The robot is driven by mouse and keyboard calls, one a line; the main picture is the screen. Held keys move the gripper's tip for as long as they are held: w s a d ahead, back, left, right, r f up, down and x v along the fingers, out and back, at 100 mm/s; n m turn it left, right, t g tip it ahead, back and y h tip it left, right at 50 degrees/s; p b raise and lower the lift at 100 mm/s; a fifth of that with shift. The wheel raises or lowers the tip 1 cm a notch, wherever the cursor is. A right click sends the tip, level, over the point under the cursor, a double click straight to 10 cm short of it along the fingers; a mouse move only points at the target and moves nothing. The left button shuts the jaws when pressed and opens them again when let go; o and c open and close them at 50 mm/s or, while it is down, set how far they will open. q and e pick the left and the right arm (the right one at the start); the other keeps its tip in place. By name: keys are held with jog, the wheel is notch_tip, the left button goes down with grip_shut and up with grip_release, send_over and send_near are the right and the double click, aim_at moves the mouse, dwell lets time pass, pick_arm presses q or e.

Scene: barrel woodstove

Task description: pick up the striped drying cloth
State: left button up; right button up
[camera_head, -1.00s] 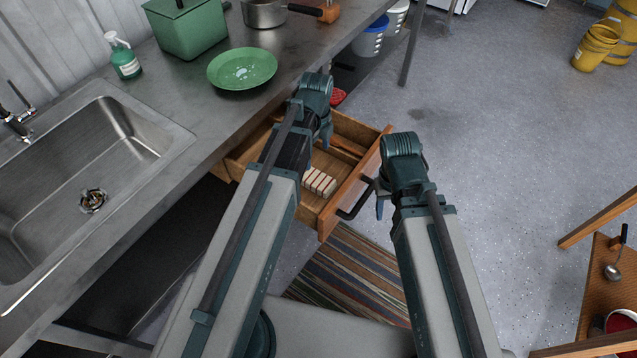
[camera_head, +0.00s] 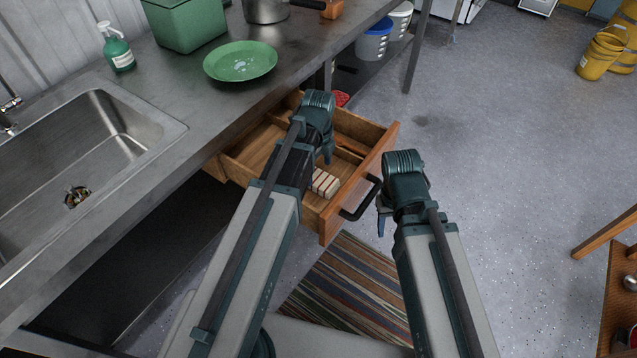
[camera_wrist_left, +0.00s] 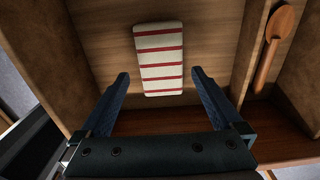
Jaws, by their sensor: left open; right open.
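The striped drying cloth (camera_head: 325,183) is a small folded white block with red stripes, lying on the floor of the open wooden drawer (camera_head: 330,226). In the left wrist view the cloth (camera_wrist_left: 159,58) lies flat, just ahead of and between the two fingers. My left gripper (camera_head: 327,152) hangs over the drawer, close to the cloth. Its fingers (camera_wrist_left: 160,85) are spread with nothing between them, apart from the cloth. My right gripper (camera_head: 381,220) is outside the drawer by its black handle (camera_head: 362,200), apart from the cloth; its fingers are partly hidden by the arm.
A wooden spoon (camera_wrist_left: 272,45) lies in the compartment beside the cloth, behind a divider. The steel counter (camera_head: 180,95) with a sink (camera_head: 100,150) and green plate (camera_head: 240,62) overhangs the drawer's back.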

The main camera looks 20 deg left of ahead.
aim_at(319, 178)
pick_arm(q)
notch_tip(319, 178, down, 5)
jog(key=b, duration=0.4)
jog(key=shift+w, duration=0.1)
jog(key=shift+r, duration=0.15)
jog(key=c, duration=1.3)
jog(key=shift+r, duration=0.15)
notch_tip(319, 178, up, 10)
jog(key=p, duration=1)
